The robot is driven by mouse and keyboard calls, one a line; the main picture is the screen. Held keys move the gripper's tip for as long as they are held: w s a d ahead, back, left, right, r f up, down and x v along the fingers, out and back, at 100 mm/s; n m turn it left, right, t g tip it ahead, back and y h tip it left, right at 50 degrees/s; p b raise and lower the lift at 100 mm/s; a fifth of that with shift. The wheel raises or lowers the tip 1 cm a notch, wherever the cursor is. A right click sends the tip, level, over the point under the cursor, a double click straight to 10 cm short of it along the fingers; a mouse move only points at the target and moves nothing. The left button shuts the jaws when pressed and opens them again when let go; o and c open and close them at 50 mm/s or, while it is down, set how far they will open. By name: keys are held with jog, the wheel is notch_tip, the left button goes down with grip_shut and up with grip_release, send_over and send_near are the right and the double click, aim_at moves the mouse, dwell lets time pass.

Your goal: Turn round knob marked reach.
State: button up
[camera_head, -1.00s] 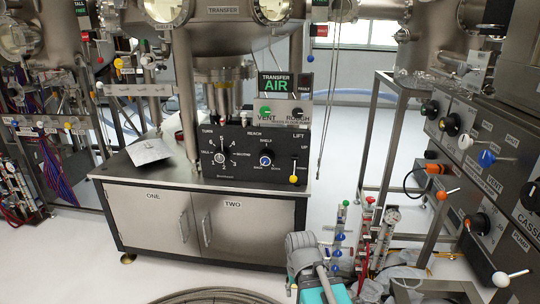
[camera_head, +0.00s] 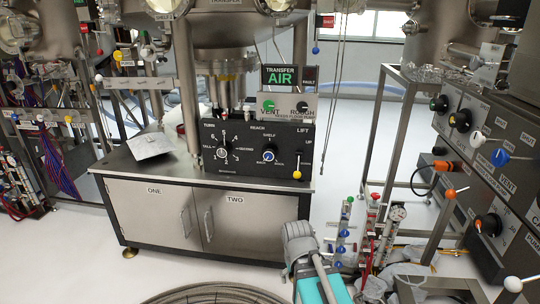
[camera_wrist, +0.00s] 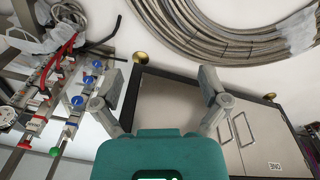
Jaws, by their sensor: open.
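The panel stands on top of a steel cabinet (camera_head: 150,209). My gripper (camera_head: 298,230) is in the lower middle of the head view, in front of the cabinet, below the panel and apart from the knob. In the wrist view my gripper (camera_wrist: 161,82) has its two fingers spread with nothing between them. The knob is not in the wrist view.
A numbered TURN dial (camera_head: 222,153) is left of the knob; a yellow-tipped LIFT lever (camera_head: 297,174) is right. VENT and ROUGH knobs are above. A valve manifold (camera_head: 342,230) stands right of my gripper. Coiled hose (camera_head: 215,295) lies on the floor.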

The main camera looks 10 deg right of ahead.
jog(key=w+d+r+n+t+h, duration=0.2)
jog(key=w+n, duration=0.1)
jog(key=w, duration=0.2)
jog(key=w+d+r+n+t+h, duration=0.1)
jog(key=w+d+n+t+h, duration=0.1)
jog(key=w+n+h, duration=0.3)
jog(key=n+t+y, duration=0.2)
jog(key=n+t, duration=1.1)
jog(key=n, duration=1.1)
send_near(268, 155)
jog(key=v, duration=0.3)
jog(key=shift+r+p, duration=0.1)
jog(key=shift+p, duration=0.2)
jog(key=shift+w+d, duration=0.15)
jog(key=shift+w, duration=0.05)
jog(key=x, duration=1.3)
jog(key=shift+w+d, duration=0.1)
jog(key=shift+w, duration=0.15)
